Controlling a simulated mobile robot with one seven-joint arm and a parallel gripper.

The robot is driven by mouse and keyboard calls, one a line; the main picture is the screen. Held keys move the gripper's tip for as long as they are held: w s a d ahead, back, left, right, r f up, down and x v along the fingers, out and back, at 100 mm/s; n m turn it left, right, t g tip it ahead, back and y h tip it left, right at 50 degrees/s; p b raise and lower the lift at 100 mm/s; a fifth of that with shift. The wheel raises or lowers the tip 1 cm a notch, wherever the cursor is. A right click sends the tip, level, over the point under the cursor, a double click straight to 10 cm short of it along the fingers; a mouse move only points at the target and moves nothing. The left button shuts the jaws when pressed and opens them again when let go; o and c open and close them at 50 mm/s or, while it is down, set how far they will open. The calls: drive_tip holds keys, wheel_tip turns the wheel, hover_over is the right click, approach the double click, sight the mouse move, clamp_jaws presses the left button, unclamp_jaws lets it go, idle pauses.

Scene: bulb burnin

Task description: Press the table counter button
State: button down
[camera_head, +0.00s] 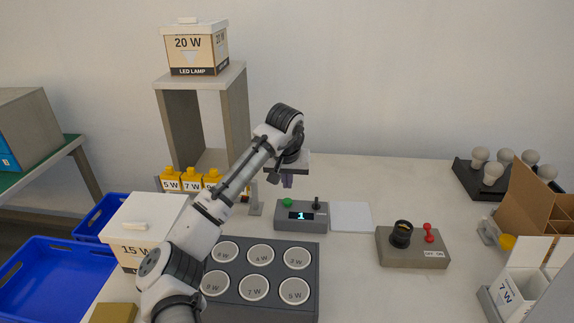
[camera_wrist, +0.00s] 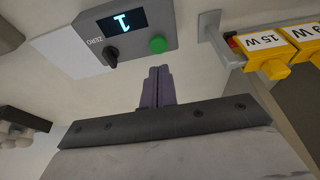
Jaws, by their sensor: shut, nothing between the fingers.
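The table counter (camera_head: 302,223) is a grey box on the table with a display (camera_head: 301,216) that reads 1. Its round green button (camera_head: 287,203) is on the top left, and a black knob (camera_head: 317,204) is on the right. In the wrist view the counter appears upside down, with the green button (camera_wrist: 157,45) just beyond my fingertips and the knob (camera_wrist: 111,60) labelled ZERO. My gripper (camera_head: 288,183) points down with purple fingers shut and empty. It appears above the button in the head view, with a gap; the fingers also show in the wrist view (camera_wrist: 157,72).
A white pad (camera_head: 351,217) lies right of the counter, and a grey tester box (camera_head: 412,252) is further right. A dark tray with labelled round wells (camera_head: 258,271) is in front. Yellow-topped wattage blocks (camera_head: 191,181) stand to the left. A 15 W box (camera_head: 133,249) is nearer left.

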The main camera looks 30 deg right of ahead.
sight(287, 202)
drive_tip(key=shift+s+a+p+x, duration=0.1)
drive_tip(key=shift+s+p+x, duration=0.05)
drive_tip(key=shift+x, duration=0.65)
drive_tip(key=shift+s+a+p+x, duration=0.1)
drive_tip(key=shift+s+p+x, duration=0.1)
drive_tip(key=shift+x, duration=0.6)
drive_tip(key=shift+s+a+p+x, duration=0.1)
drive_tip(key=shift+p+x, duration=0.05)
drive_tip(key=shift+x, duration=0.65)
drive_tip(key=shift+f, duration=0.15)
drive_tip(key=shift+s+f, duration=0.15)
drive_tip(key=shift+f, duration=0.95)
drive_tip(key=shift+a, duration=0.1)
drive_tip(key=shift+r+p, duration=0.5)
drive_tip(key=shift+p, duration=0.05)
wheel_tip(287, 202, up, 4)
drive_tip(key=p, duration=0.3)
drive_tip(key=shift+r+p, duration=0.1)
drive_tip(key=shift+p, duration=0.2)
drive_tip(key=b+v, duration=0.3)
drive_tip(key=v, duration=0.6)
drive_tip(key=shift+r, duration=0.35)
